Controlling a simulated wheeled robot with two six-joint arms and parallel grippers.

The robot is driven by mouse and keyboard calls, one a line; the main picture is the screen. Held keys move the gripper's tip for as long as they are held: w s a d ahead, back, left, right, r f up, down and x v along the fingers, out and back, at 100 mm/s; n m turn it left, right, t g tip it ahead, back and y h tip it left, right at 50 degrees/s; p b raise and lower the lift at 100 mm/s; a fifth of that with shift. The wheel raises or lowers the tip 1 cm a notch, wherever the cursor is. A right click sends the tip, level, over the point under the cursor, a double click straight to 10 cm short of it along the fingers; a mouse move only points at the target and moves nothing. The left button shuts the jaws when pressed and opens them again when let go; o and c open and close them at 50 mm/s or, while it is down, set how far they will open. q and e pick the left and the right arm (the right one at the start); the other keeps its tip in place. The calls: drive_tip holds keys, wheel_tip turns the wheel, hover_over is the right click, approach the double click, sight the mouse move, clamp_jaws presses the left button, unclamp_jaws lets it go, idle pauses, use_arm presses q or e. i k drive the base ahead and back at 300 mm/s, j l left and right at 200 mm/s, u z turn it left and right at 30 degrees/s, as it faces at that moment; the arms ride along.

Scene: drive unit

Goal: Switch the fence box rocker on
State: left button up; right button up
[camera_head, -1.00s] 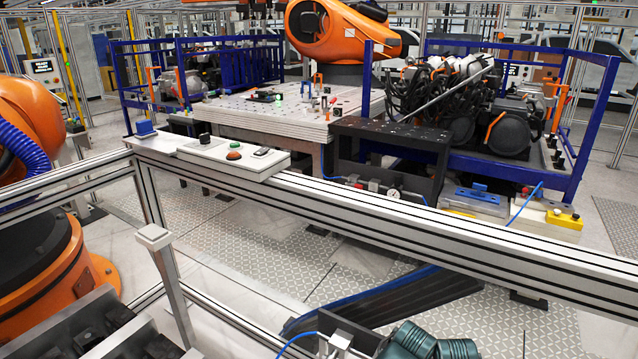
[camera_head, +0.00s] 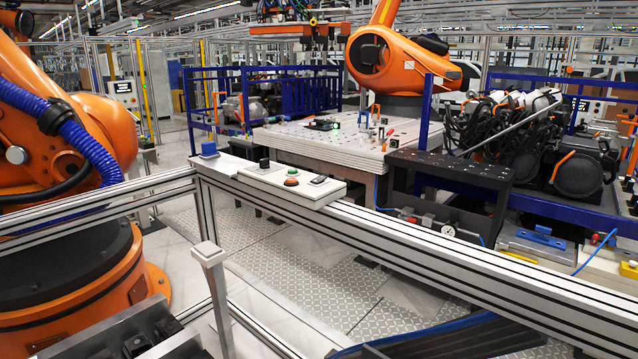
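A light grey control box (camera_head: 290,184) sits on the top rail of the fence, near the corner post. On its top are a black knob (camera_head: 264,164), a green button (camera_head: 281,170), a red button (camera_head: 291,181) and a small dark piece (camera_head: 318,180) at its right end, which looks like the rocker. Its on or off position is too small to tell. Neither of my grippers is in view.
The aluminium fence rail (camera_head: 430,262) runs across in front of me. A blue block (camera_head: 208,149) sits at the corner. An orange robot arm (camera_head: 70,130) stands at left. A pale fixture table (camera_head: 340,145) and a black perforated stand (camera_head: 450,166) lie beyond the fence.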

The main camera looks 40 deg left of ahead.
sight(320, 178)
drive_tip(key=i+j, duration=0.25)
drive_tip(key=i, duration=0.15)
drive_tip(key=i+j, duration=0.25)
drive_tip(key=i, duration=0.15)
drive_tip(key=u, duration=2.6)
